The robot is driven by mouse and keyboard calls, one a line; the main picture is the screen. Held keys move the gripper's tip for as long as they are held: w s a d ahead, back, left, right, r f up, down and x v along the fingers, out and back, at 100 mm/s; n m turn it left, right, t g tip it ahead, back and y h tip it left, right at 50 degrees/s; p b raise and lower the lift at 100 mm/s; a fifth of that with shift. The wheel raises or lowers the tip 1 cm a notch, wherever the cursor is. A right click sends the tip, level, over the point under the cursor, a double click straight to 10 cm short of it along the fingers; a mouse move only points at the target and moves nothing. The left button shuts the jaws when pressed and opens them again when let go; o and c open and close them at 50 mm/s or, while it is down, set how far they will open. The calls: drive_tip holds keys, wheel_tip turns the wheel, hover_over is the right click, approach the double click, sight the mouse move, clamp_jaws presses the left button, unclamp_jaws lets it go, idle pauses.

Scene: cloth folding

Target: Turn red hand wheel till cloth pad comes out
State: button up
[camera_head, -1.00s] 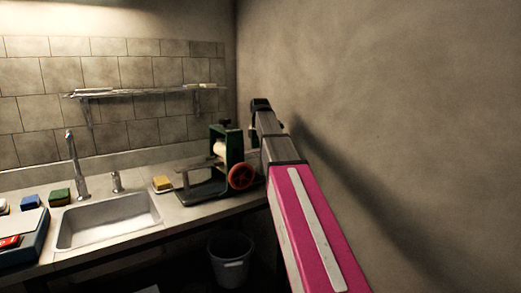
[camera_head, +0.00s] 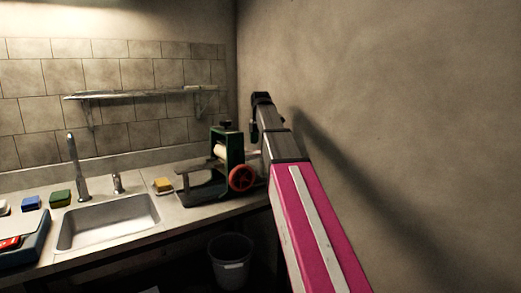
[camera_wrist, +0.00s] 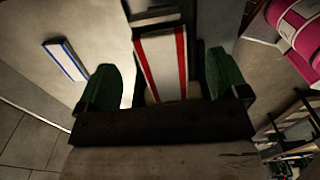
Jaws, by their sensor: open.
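The red hand wheel (camera_head: 242,178) is on the front of a green wringer (camera_head: 228,153) with a pale roller (camera_head: 220,152), standing on the counter. My gripper (camera_head: 253,134) is above and behind the wheel, to its right, apart from it. In the wrist view, its two green fingers (camera_wrist: 160,62) are spread wide with nothing between them. Beyond the fingers is a flat white piece with red stripes (camera_wrist: 160,65). A white piece with a blue stripe (camera_wrist: 65,60) is to the left. I cannot tell whether either is the cloth pad. The wheel is not identifiable in the wrist view.
The wall is close on the right of my arm. A sink (camera_head: 108,222) with a tap (camera_head: 76,165) is left of the wringer. A yellow sponge (camera_head: 163,185) lies between them. A shelf (camera_head: 140,94) hangs behind. A bucket (camera_head: 231,258) stands below the counter.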

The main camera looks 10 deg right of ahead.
wheel_tip(320, 180, up, 7)
drive_tip(key=shift+r, duration=0.15)
idle(0.4)
